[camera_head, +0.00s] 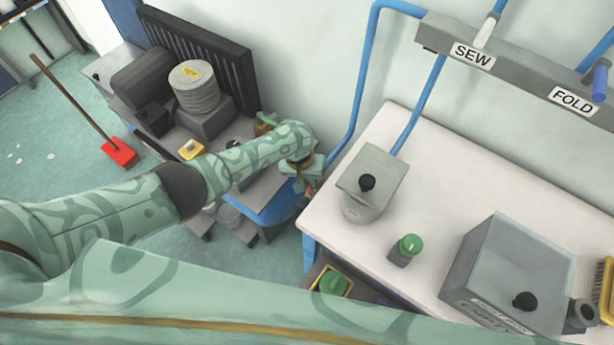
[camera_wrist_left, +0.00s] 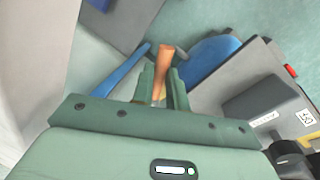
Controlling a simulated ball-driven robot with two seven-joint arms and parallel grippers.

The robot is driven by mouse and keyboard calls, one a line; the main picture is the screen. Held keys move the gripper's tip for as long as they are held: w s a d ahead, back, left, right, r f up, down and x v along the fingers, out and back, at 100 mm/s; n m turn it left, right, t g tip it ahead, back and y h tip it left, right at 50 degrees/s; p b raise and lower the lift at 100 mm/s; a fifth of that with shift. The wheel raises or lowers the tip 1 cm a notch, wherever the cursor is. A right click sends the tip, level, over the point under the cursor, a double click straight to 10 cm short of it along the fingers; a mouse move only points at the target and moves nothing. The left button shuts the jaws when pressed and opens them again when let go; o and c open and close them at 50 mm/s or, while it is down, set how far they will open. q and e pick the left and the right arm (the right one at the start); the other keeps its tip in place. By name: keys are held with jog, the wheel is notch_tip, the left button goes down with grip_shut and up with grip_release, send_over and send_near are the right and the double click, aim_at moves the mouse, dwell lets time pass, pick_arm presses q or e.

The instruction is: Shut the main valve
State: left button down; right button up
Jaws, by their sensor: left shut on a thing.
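My left gripper (camera_head: 304,172) is at the left end of the white table, near the low end of the blue pipe on the wall. In the left wrist view its two green fingers (camera_wrist_left: 160,90) are shut on an orange-brown handle (camera_wrist_left: 165,62), which sticks out beyond the fingertips. A blue pipe (camera_wrist_left: 122,72) runs just left of the handle. The fingers hide the handle's near part. I cannot make out a valve body, nor whether this handle belongs to the main valve. My right gripper is not in view.
The white table (camera_head: 455,180) holds a grey canister (camera_head: 368,190), a green-knobbed box (camera_head: 407,249) and a large grey box (camera_head: 505,275). Left of it is a machine with a ribbed grey cylinder (camera_head: 195,90).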

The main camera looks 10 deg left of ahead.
pick_arm(q)
jog(key=shift+w+r, duration=0.1)
jog(key=c, duration=1.4)
grip_release()
jog(key=a+r+p, duration=0.1)
jog(key=r+p, duration=0.2)
jog(key=r, duration=0.2)
jog(key=a+r+p, duration=0.1)
jog(key=r+p, duration=0.2)
jog(key=r, duration=0.2)
jog(key=a+r+p, duration=0.1)
jog(key=r+p, duration=0.2)
jog(key=r, duration=0.3)
jog(key=shift+a+p, duration=0.1)
jog(key=shift+p, duration=0.2)
